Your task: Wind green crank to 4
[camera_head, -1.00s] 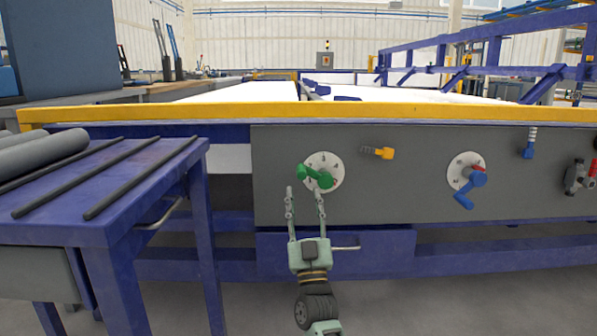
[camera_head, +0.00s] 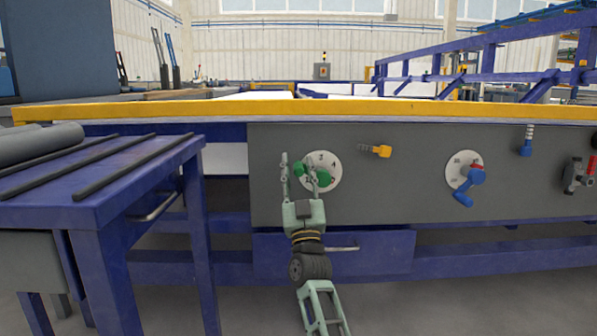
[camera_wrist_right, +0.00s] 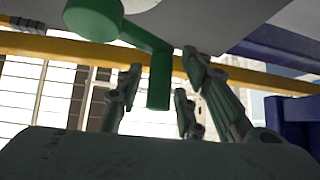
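The green crank (camera_head: 323,177) sits on a round white numbered dial (camera_head: 326,161) on the grey panel. Only part of the crank shows in the head view, behind my gripper. My right gripper (camera_head: 298,167) is raised in front of the dial's left side, its fingers pointing up and apart. In the right wrist view the crank's handle (camera_wrist_right: 160,78) hangs down between the spread fingers (camera_wrist_right: 155,103), and I see no finger closed on it. The crank's pointing against the dial numbers is partly hidden. My left gripper is not in view.
A yellow handle (camera_head: 377,151) and a blue crank (camera_head: 467,183) are on the same panel to the right. A blue table (camera_head: 105,180) with dark rails and grey pipes (camera_head: 40,143) stands at the left. A yellow rail (camera_head: 400,111) runs above the panel.

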